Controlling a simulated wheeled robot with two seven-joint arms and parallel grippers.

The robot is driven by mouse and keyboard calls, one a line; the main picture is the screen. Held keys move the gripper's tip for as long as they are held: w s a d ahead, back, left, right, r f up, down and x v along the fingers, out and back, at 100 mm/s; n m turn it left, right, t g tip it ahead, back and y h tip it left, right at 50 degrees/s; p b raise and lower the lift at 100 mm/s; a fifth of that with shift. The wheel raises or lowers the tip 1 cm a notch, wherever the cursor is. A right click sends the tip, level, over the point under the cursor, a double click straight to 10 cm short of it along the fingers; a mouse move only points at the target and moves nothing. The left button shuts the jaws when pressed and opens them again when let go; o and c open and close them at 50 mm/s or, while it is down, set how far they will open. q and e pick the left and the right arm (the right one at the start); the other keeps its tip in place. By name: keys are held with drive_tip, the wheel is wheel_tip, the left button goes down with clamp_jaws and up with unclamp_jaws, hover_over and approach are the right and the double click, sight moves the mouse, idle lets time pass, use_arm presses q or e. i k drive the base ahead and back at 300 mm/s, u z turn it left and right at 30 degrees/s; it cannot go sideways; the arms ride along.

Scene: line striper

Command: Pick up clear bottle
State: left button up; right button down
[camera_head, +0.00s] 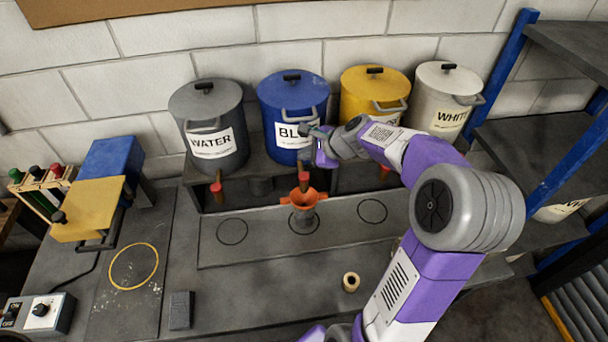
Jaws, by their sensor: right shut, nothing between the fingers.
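I cannot make out a clear bottle for certain. At the far left, a small wooden rack (66,180) holds narrow vessels with green, red and black caps, too small to tell whether one is clear. My right arm reaches up from the lower right, and its gripper (307,131) is small and partly hidden by its own wrist, in front of the blue pot (291,92). It is shut and empty. My left gripper is not in view.
Grey "WATER" (205,100), yellow (372,82) and white (444,85) pots stand along the wall. Blue-framed shelves (540,140) flank the right.

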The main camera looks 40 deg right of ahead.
sight(303, 219)
drive_tip(key=k, duration=1)
